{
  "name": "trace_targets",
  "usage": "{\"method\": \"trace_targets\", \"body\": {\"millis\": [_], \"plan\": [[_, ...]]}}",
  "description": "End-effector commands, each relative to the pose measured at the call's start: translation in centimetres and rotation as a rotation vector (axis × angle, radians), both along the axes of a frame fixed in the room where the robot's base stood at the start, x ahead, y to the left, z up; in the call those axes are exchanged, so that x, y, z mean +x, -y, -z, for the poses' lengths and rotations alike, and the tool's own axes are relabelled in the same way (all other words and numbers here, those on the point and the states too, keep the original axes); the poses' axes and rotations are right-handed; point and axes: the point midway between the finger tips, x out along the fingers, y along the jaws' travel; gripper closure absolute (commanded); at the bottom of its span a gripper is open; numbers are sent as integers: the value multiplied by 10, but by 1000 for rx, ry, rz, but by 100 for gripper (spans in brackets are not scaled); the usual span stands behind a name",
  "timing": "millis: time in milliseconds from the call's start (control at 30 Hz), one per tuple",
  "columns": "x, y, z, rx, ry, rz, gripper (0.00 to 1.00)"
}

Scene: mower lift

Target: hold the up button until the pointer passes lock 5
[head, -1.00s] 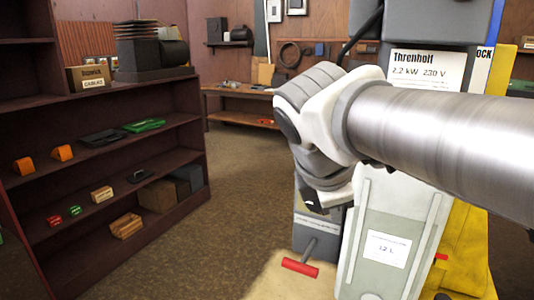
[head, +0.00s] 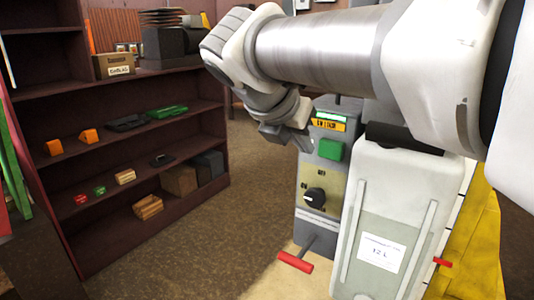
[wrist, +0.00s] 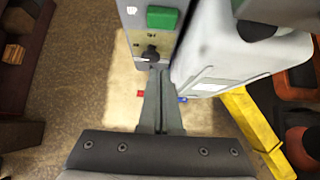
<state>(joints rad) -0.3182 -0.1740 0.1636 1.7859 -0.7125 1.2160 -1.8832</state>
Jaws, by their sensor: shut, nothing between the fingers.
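A grey control box (head: 322,190) stands right of centre in the head view. It has a green button (head: 330,149) below an orange label, and a black knob (head: 314,196) lower down. In the wrist view the green button (wrist: 162,17) and the knob (wrist: 151,53) show at the top. I cannot read which is the up button. My gripper (wrist: 161,72) is shut and empty, its fingertips just below the knob in the wrist view. In the head view my gripper (head: 300,140) is left of the green button, apparently apart from it. I cannot make out the pointer or lock 5.
A white 12 L tank (head: 410,190) stands right of the control box, close by. A red T-handle (head: 295,262) sticks out below the box. A yellow frame (head: 478,240) is at the right. A dark shelf (head: 60,170) stands left, with open floor between.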

Motion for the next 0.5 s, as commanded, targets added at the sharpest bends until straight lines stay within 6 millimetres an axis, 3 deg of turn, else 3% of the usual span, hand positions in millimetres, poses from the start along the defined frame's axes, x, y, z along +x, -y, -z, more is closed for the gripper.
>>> {"method": "trace_targets", "body": {"millis": [267, 500], "plan": [[1, 1, 2, 1, 0, 2, 100], [19, 15, 26, 0, -4, 5, 100]]}}
